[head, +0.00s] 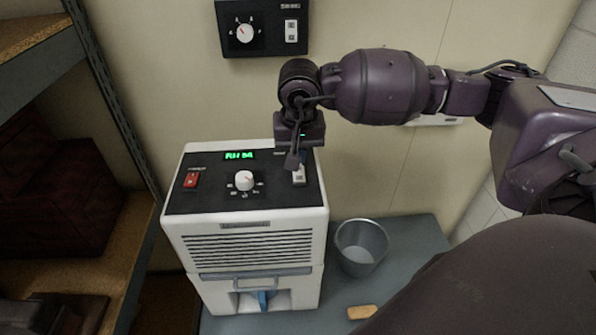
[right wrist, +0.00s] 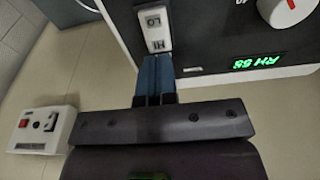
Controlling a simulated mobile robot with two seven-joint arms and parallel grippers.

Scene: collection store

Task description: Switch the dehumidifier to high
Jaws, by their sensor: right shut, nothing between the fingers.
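The white dehumidifier (head: 250,222) stands on a grey surface, its black top panel (head: 215,200) facing up. The panel carries a lit green RH display (head: 239,156), a red switch (head: 191,180), a white dial (head: 244,180) and a white rocker (head: 299,177) at the right. In the right wrist view the rocker (right wrist: 154,27) reads LO and HI. My right gripper (head: 292,162) is shut and empty; its blue fingertips (right wrist: 153,59) are at the rocker's HI end. I cannot tell whether they touch it. My left gripper is not in view.
A wall box (head: 262,28) with a dial and switch hangs above. A small white wall box (right wrist: 42,130) has a red switch and a dark one. A grey bucket (head: 360,247) and a tan block (head: 362,312) are right of the dehumidifier. Shelving (head: 125,230) stands left.

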